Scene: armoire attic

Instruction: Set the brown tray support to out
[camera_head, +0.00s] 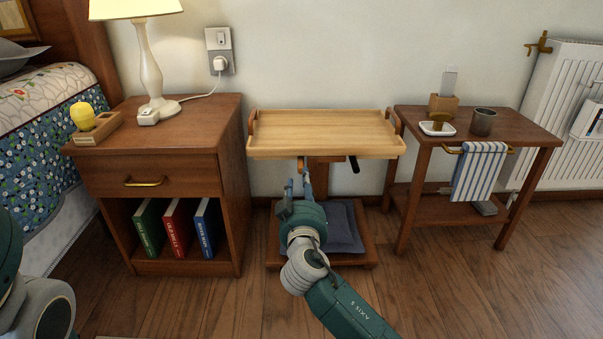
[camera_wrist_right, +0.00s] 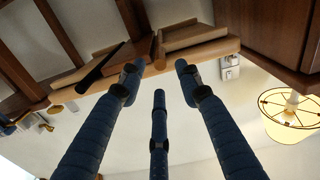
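The light wood tray (camera_head: 325,132) sits on a dark wood stand against the wall. Under its front edge a brown wooden piece (camera_head: 322,170), which looks like the brown tray support, shows beside a black handle (camera_head: 354,163). In the right wrist view a brown piece (camera_wrist_right: 130,56) and the black handle (camera_wrist_right: 100,65) show under the tray. My right gripper (camera_head: 297,183) is below the tray's front edge, fingers pointing up. In the wrist view its three blue fingers (camera_wrist_right: 158,80) are spread with nothing between them. I cannot tell whether they touch the support. My left gripper is out of view.
A nightstand (camera_head: 160,165) with a lamp and books stands left. A side table (camera_head: 470,150) with a cup and striped towel stands right. A low shelf with a grey cushion (camera_head: 345,228) lies below the tray. The floor in front is clear.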

